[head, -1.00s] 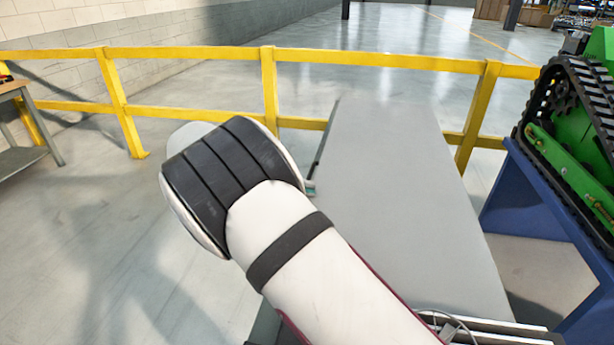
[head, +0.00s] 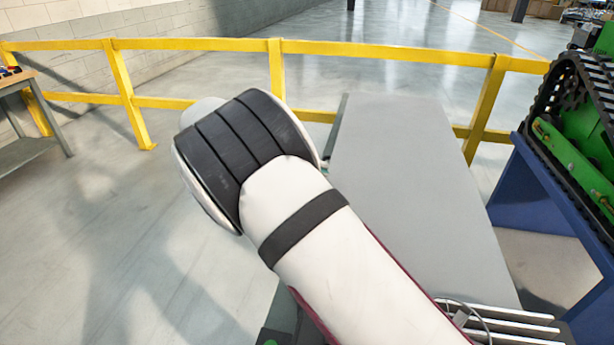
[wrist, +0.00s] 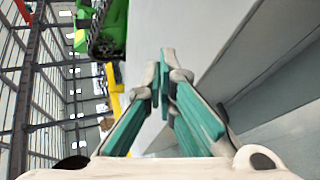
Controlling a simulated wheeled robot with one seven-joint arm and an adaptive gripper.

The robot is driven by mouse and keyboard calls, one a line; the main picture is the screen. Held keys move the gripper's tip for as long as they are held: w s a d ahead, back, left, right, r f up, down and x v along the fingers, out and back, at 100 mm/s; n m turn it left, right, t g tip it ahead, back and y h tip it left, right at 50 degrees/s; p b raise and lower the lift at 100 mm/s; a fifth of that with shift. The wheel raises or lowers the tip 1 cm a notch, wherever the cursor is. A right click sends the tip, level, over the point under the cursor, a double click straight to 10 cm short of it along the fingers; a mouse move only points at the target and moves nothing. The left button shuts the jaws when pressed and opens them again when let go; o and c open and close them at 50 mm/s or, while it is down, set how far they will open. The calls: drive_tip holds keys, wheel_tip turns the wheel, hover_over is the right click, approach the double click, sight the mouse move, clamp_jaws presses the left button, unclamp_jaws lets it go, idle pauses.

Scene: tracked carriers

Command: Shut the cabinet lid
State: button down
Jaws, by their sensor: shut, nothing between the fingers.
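The cabinet lid (head: 410,170) shows in the head view as a long flat grey panel right of my arm. Its near left part is hidden behind my arm, and I cannot tell how far it stands open. In the wrist view a broad pale grey surface (wrist: 185,28) lies just beyond the fingers, with a darker grey face to its right. My gripper (wrist: 162,76) is shut and empty, its teal fingers together close to these surfaces; contact is unclear. In the head view the gripper is mostly hidden behind my white and black arm.
A yellow guard rail (head: 190,45) runs behind the panel. A green tracked carrier (head: 585,125) stands on a blue stand (head: 535,190) close on the right. A workbench (head: 25,120) is at the far left. The floor left of my arm is clear.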

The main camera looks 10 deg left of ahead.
drive_tip(key=b+v, duration=0.2)
drive_tip(key=v, duration=0.6)
drive_tip(key=s+d+r+m+g+y, duration=0.15)
drive_tip(key=d+r, duration=0.25)
drive_tip(key=d, duration=0.5)
drive_tip(key=s+d+r+g+y, duration=0.2)
drive_tip(key=d+r+y, duration=0.15)
drive_tip(key=d, duration=0.45)
drive_tip(key=s+d+r+m+g+y, duration=0.15)
drive_tip(key=d+r, duration=0.25)
drive_tip(key=d, duration=0.5)
drive_tip(key=s+d+r+t+y+p, duration=0.1)
drive_tip(key=s+d+y, duration=0.1)
drive_tip(key=s+d, duration=0.35)
drive_tip(key=s+d+r+y, duration=0.1)
drive_tip(key=s+d+y, duration=0.1)
drive_tip(key=s, duration=0.6)
drive_tip(key=s+d+f+m+t+y, duration=0.1)
drive_tip(key=s+f, duration=0.1)
drive_tip(key=s, duration=0.4)
drive_tip(key=s+f+m+t+y, duration=0.1)
drive_tip(key=s+f, duration=0.2)
drive_tip(key=s, duration=0.4)
drive_tip(key=shift+d+f+t+p, duration=0.15)
drive_tip(key=shift+d+t+p, duration=0.25)
drive_tip(key=shift+p, duration=0.05)
